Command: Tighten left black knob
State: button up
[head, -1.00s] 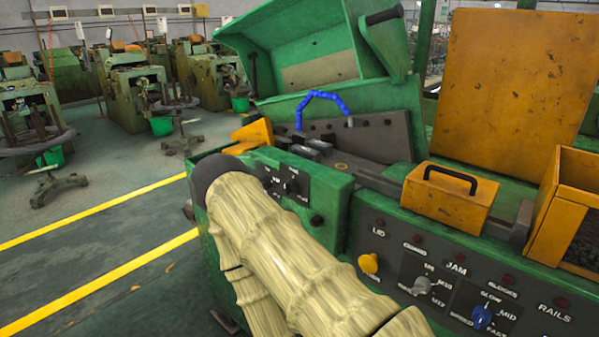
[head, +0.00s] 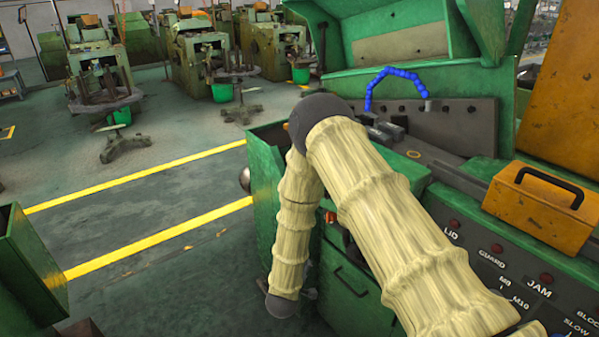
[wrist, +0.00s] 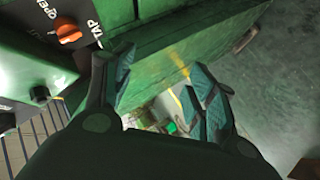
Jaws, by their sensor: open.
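A small black knob (wrist: 39,94) sticks out from the green machine face at the left of the wrist view. I cannot tell whether it is the left one. My gripper (wrist: 160,98) is open and empty, its two teal-padded fingers spread apart, with the knob to the left, outside the fingers. A green machine panel lies beyond the fingers. In the head view my arm covers part of the green machine (head: 265,190), and neither the black knob nor my gripper can be made out there.
An orange-red knob (wrist: 67,32) sits on a dark labelled plate; it also shows beside my arm in the head view (head: 330,217). An orange box with a black handle (head: 540,205) stands on the machine. Open floor with yellow lines (head: 140,215) lies left.

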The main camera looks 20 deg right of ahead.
jog(key=w+a+r+g+h, duration=0.15)
jog(key=w+r+h, duration=0.3)
jog(key=r, duration=0.55)
jog(key=w+a+r+m+g+h, duration=0.1)
jog(key=w+r+g+h, duration=0.15)
jog(key=w+r, duration=0.5)
jog(key=w+a+r+g+h, duration=0.1)
jog(key=w+r+h, duration=0.25)
jog(key=r, duration=0.75)
jog(key=shift+h, duration=0.35)
jog(key=shift+p+x, duration=1.85)
jog(key=shift+x, duration=3.4)
jog(key=shift+s+r, duration=0.15)
jog(key=shift+c, duration=0.2)
jog(key=c, duration=1)
